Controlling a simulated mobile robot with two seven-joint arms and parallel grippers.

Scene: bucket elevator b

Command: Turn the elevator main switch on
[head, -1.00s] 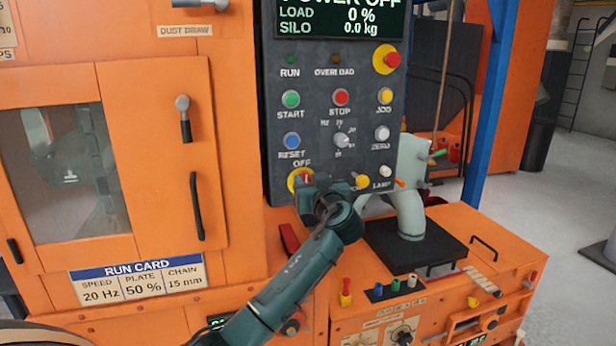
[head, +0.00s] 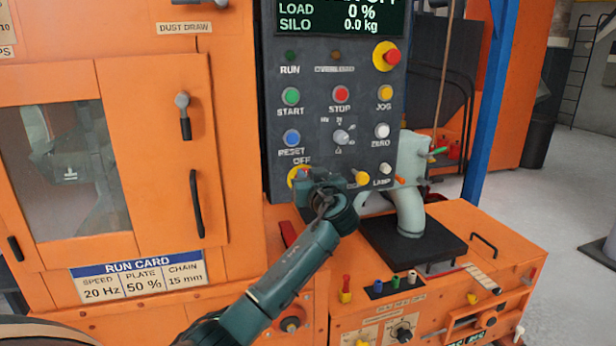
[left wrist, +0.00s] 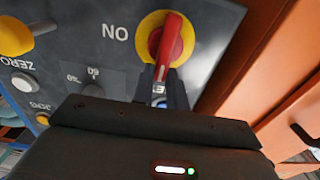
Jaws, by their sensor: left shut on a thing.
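The main switch has a red handle on a round yellow plate at the lower left of the dark control panel, under the word OFF. In the head view only part of the yellow plate (head: 292,176) shows, the rest hidden by my left gripper (head: 305,180). In the left wrist view, which is upside down, the red handle (left wrist: 170,38) stands nearly upright, slightly tilted, with the word ON beside the plate. My left gripper (left wrist: 164,86) is shut on the handle's near end. My right gripper is not in view.
The control panel (head: 310,118) carries several buttons, including a yellow knob (head: 358,179) just right of my gripper and a red emergency button (head: 386,56). A display (head: 340,18) reads LOAD 0 %. An orange bench (head: 485,240) with a grey device (head: 408,190) stands to the right.

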